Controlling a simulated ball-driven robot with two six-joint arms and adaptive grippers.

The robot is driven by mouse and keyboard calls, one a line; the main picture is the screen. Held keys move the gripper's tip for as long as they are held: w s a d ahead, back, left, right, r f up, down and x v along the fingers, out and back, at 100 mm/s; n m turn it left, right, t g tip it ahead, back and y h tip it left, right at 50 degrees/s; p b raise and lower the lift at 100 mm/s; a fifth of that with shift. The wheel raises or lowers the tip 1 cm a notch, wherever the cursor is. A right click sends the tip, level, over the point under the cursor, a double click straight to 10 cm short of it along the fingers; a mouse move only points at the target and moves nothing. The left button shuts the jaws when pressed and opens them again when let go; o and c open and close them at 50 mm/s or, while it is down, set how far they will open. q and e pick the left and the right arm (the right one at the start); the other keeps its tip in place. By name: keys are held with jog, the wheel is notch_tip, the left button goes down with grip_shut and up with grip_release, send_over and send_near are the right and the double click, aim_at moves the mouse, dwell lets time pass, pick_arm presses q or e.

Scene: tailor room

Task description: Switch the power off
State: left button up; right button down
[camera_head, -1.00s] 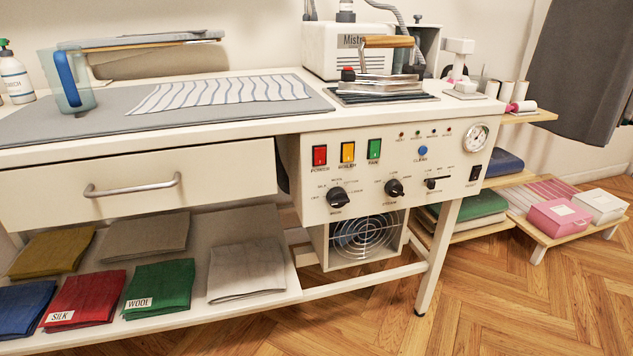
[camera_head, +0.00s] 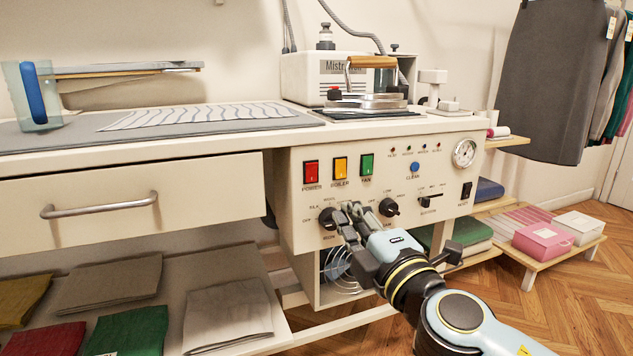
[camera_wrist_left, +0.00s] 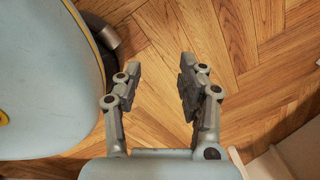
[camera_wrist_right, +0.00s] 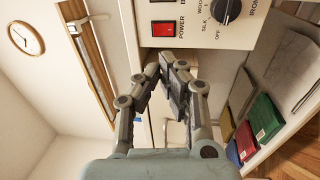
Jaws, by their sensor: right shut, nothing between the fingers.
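The red power switch (camera_head: 311,171) sits at the upper left of the white control panel (camera_head: 440,158), above the label POWER. It also shows in the right wrist view (camera_wrist_right: 163,29), just beyond the fingertips. My right gripper (camera_head: 348,208) is shut and empty in front of the panel, below the switch and to its right, near the iron knob (camera_head: 327,218). In the right wrist view my right gripper (camera_wrist_right: 165,62) has its fingertips together; I cannot tell whether they touch anything. My left gripper (camera_wrist_left: 160,78) is open and empty above the wooden floor, seen only in the left wrist view.
A yellow boiler switch (camera_head: 340,167) and a green fan switch (camera_head: 367,164) stand right of the power switch. A drawer with a handle (camera_head: 99,205) is at the left. A fan grille (camera_head: 338,268) is below. An iron (camera_head: 370,90) stands on the table.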

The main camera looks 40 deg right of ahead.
pick_arm(q)
jog(key=shift+s, duration=0.1)
pick_arm(e)
jog(key=shift+w, duration=0.1)
jog(key=p, duration=0.2)
send_near(313, 170)
pick_arm(q)
jog(key=s+p, duration=0.1)
jog(key=s, duration=0.3)
jog(key=shift+s+r, duration=0.1)
jog(key=shift+r, duration=0.1)
pick_arm(e)
jog(key=x, duration=0.7)
jog(key=shift+w, duration=0.15)
